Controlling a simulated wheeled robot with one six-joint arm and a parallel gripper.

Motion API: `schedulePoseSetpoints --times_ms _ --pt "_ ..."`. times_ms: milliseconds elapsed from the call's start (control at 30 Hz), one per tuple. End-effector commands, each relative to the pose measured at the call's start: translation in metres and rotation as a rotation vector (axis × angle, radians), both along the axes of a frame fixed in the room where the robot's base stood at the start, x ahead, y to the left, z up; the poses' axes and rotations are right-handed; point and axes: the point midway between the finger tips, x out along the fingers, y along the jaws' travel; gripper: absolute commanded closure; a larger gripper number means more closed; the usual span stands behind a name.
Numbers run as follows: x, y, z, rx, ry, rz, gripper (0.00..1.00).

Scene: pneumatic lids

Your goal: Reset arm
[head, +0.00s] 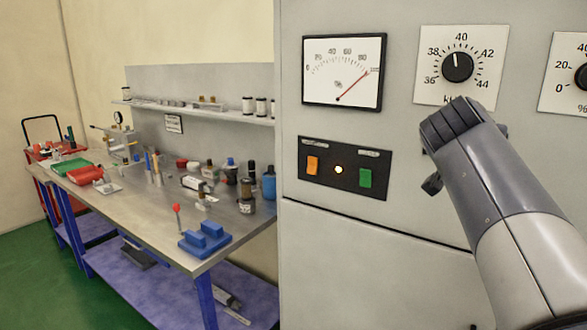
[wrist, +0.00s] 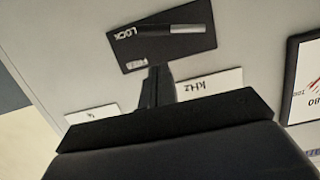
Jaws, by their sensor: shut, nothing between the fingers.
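My arm reaches in from the right of the head view, in front of a large grey cabinet (head: 330,240). The dark tip of my gripper (head: 432,186) shows below the arm's dark grey end, in front of the cabinet face. In the wrist view my gripper (wrist: 157,75) is shut with nothing in it. Past its tips is a black plate (wrist: 190,50) marked LOCK with a grey and black handle (wrist: 172,30). In the picture the fingertips overlap the plate's lower edge; whether they touch it I cannot tell.
The cabinet bears a needle meter (head: 325,60), a kHz knob (head: 457,66), a partly cut-off % knob (head: 580,76) and a switch panel (head: 345,185) with orange and green switches and a lit lamp. A cluttered workbench (head: 150,215) stands left; green floor is clear at far left.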

Motion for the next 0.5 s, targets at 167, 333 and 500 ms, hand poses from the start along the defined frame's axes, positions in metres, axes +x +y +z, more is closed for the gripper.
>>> schedulePoseSetpoints --times_ms 167,333,500 --pt "0.004 0.003 0.010 -0.095 0.066 0.004 1.00" --pt "0.006 0.007 0.015 -0.190 0.127 0.011 1.00" --pt "0.009 0.011 0.020 -0.286 0.188 0.020 1.00"
